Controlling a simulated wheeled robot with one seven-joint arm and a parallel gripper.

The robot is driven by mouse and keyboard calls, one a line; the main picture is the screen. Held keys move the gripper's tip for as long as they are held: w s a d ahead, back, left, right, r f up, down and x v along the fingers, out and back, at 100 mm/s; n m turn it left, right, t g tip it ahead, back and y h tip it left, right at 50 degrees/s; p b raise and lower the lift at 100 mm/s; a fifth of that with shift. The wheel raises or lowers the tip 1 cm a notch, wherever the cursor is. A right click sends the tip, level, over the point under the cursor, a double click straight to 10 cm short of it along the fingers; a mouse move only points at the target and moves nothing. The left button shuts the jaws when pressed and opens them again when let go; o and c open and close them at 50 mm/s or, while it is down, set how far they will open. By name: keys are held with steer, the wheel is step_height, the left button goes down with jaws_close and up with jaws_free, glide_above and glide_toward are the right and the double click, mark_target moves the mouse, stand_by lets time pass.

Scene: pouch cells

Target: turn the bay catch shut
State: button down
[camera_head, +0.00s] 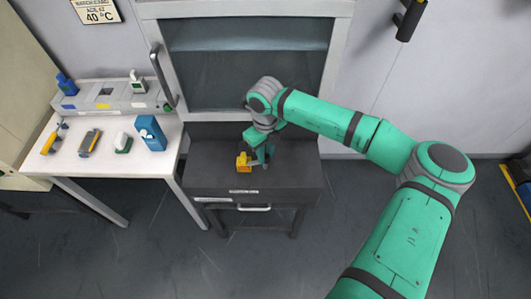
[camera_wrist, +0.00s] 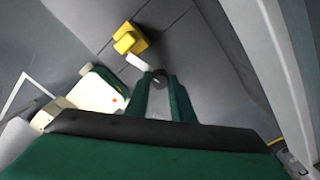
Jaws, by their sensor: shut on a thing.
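My gripper (camera_head: 262,154) reaches down to the dark bench top below the glass-fronted cabinet. In the wrist view its two green fingers (camera_wrist: 160,84) are closed around a small dark round piece, which I take to be the knob of the bay catch (camera_wrist: 160,77). A short white piece (camera_wrist: 138,62) lies beside the fingertips, between them and a yellow block. The yellow block (camera_head: 243,162) stands just left of my gripper; it also shows in the wrist view (camera_wrist: 130,38). My fingers hide most of the catch, so its angle cannot be told.
The dark bench (camera_head: 210,172) has a labelled front edge and a drawer handle (camera_head: 254,208). The cabinet with a glass front (camera_head: 245,60) rises behind it. A white table (camera_head: 90,162) at left holds tools, a blue carton (camera_head: 151,133) and a grey tray (camera_head: 110,98).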

steer(key=shift+m, duration=1.3)
steer(key=shift+r, duration=0.1)
steer(key=c, duration=1.5)
jaws_free()
steer(key=shift+c, duration=0.2)
step_height(320, 180, up, 11)
steer(key=shift+a, duration=0.1)
